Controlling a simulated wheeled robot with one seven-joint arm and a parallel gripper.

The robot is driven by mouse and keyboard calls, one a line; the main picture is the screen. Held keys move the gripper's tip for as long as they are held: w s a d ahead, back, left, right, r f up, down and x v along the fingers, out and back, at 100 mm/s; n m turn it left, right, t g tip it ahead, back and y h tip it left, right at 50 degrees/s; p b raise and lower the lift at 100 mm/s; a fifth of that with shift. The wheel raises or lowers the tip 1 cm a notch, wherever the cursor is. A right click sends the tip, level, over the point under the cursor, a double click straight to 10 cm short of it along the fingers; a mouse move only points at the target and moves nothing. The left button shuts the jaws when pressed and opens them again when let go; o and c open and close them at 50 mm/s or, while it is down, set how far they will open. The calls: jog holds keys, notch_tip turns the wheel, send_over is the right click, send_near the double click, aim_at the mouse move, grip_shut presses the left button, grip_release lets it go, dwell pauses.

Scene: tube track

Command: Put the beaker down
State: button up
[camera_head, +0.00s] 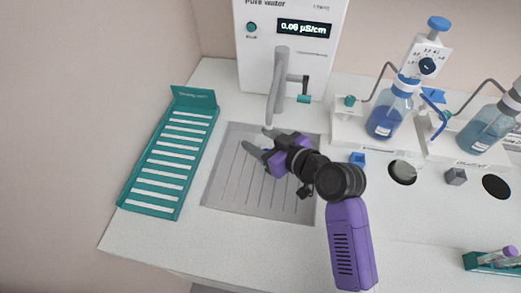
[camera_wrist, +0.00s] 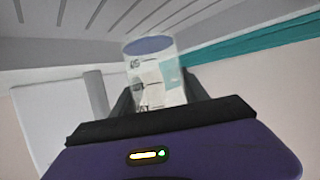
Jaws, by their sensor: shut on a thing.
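My gripper (camera_head: 259,141) is over the grey ribbed drain tray (camera_head: 222,188), in front of and below the bent spout of the pure water unit. It is shut on the beaker (camera_wrist: 155,72), which shows between the two dark fingers in the wrist view. The beaker is clear, with pale label-like patches and a bluish oval at its far end. In the head view the beaker is hidden or too small to make out. I cannot tell whether it touches the tray.
The pure water unit (camera_head: 262,60) stands behind, its spout (camera_head: 276,85) close to my gripper. A teal slotted rack (camera_head: 160,160) lies left of the tray. Bottles with blue liquid (camera_head: 384,122) stand on white stations at right. The bench front left of the tray is clear.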

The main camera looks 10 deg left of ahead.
jog(key=shift+f, duration=2.2)
jog(key=shift+f, duration=0.15)
jog(key=o, duration=1.3)
jog(key=shift+o, duration=0.2)
jog(key=shift+r, duration=0.25)
jog(key=shift+s+d, duration=0.25)
jog(key=shift+d, duration=0.1)
jog(key=b+v, duration=0.1)
jog(key=v, duration=1)
jog(key=shift+d, duration=0.1)
